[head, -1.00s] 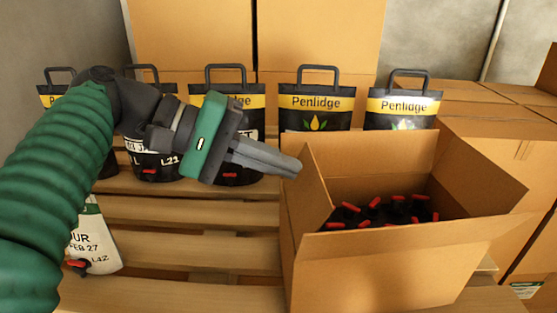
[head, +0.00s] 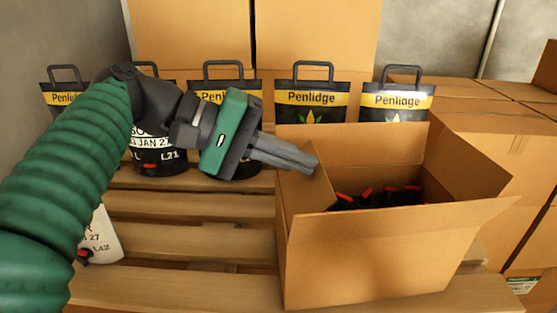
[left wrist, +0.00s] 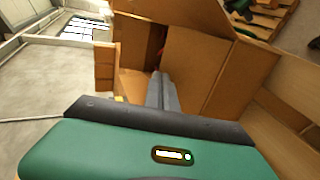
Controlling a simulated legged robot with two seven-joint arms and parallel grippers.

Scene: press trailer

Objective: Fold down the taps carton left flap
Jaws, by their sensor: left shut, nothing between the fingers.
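The taps carton (head: 380,260) stands open on the pallet at the right of the head view. Taps with red handles (head: 390,190) show inside, partly hidden by the front flap. The carton's left flap (head: 303,192) leans inward over the left side of the opening. My left gripper (head: 313,164) is shut and empty, its fingertips at the upper edge of this flap. I cannot tell whether they touch it. The left wrist view shows the shut fingers (left wrist: 160,80) in front of brown cardboard panels. My right gripper is in neither view.
Black Penlidge bags (head: 312,100) with handles stand in a row behind the carton. Large closed cartons (head: 315,35) rise behind, and more stand at the right. Bare pallet slats (head: 190,245) lie left of the carton.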

